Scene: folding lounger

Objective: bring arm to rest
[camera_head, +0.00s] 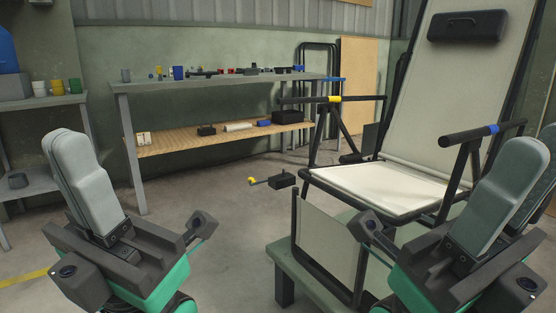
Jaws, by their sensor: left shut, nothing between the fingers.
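My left gripper (70,145) is at the lower left, its grey fingers pointing up and together, with nothing between them. It is apart from the lounger. My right gripper (522,150) is at the lower right, in front of the lounger's right side; its finger gap cannot be made out. The folding lounger has a cream seat (376,190) and a tall, leaning backrest (438,95) with a dark headrest (467,26). Its left armrest (365,98) has a yellow band. Its right armrest (462,137) has a blue band. A panel (325,238) hangs down at the front.
The lounger stands on a low grey-green platform (286,262). A dark block with a yellow-tipped rod (282,180) is left of the seat. A workbench (225,82) with small items stands along the wall, and a shelf unit with cups (40,102) at far left. Open floor lies between.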

